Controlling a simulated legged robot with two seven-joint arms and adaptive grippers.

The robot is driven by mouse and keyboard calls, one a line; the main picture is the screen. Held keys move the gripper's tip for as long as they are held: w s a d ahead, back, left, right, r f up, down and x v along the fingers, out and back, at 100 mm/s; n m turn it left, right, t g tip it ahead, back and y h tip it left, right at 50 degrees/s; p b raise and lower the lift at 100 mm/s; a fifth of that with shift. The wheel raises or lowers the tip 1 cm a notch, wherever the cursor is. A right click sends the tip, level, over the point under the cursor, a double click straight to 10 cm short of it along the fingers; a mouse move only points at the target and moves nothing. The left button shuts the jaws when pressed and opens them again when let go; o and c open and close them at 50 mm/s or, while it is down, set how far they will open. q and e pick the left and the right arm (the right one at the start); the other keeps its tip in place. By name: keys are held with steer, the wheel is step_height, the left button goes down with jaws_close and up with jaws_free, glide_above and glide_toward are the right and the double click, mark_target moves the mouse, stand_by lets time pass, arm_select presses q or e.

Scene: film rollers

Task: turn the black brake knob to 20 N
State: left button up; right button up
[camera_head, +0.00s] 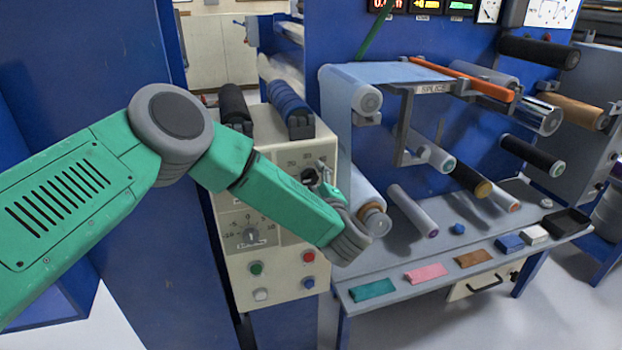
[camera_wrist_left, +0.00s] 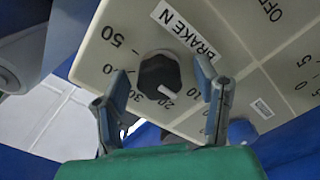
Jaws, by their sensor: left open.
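The black brake knob (camera_wrist_left: 157,74) sits on a cream panel under a "BRAKE N" label (camera_wrist_left: 187,30) in the left wrist view. Its white pointer line is close to the printed 20, perhaps slightly to the 10 side. My left gripper (camera_wrist_left: 162,74) is open, one finger on each side of the knob, with visible gaps between them and the knob. In the head view the knob (camera_head: 309,176) is a small dark shape, partly hidden by my left gripper (camera_head: 325,174) at the panel's upper right. My right gripper is not in view.
The cream control box (camera_head: 233,283) also carries a second dial (camera_head: 250,234) and several coloured buttons at its lower part. A film roller (camera_head: 373,220) stands close to the right of my left wrist. A grey bench (camera_head: 450,244) with coloured blocks extends right.

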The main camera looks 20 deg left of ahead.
arm_select(q)
steer(key=c, duration=1.1)
steer(key=shift+c, duration=0.2)
steer(key=shift+m, duration=0.4)
steer(key=m+p, duration=0.1)
steer(key=m, duration=0.2)
steer(key=shift+m, duration=0.3)
steer(key=shift+m+p, duration=0.5)
steer(key=shift+m, duration=1.7)
steer(key=o, duration=1.1)
